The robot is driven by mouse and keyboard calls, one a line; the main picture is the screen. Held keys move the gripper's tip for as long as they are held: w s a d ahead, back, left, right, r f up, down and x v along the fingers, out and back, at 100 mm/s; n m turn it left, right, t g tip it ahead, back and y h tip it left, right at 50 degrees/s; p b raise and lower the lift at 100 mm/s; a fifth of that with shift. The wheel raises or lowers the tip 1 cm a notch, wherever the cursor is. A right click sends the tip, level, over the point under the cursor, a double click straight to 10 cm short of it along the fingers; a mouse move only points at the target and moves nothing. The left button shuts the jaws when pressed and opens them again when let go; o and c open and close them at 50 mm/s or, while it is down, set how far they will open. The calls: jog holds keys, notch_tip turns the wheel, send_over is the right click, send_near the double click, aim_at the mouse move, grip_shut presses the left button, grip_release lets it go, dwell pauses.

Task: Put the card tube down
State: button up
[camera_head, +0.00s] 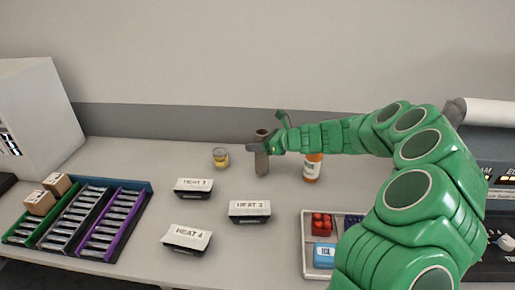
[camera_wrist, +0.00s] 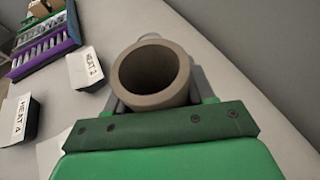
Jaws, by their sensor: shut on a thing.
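The card tube (camera_head: 261,162) is a brown, hollow cylinder standing upright toward the back of the table. My gripper (camera_head: 262,147) is shut on it near its upper part, reaching in from the right. In the wrist view the tube (camera_wrist: 151,74) shows its round open end facing the camera, between the grey fingers of my gripper (camera_wrist: 155,95). The tube's lower end seems at or very near the table top; I cannot tell whether it touches.
A yellow can (camera_head: 221,158) stands left of the tube and an orange bottle (camera_head: 312,168) right of it. White-topped HEAT boxes (camera_head: 249,209) lie in front. A slotted rack (camera_head: 80,220) is at left, a tray (camera_head: 308,250) with red and blue items at front right.

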jog(key=shift+f, duration=1.05)
jog(key=o, duration=1)
jog(key=shift+v, duration=6.05)
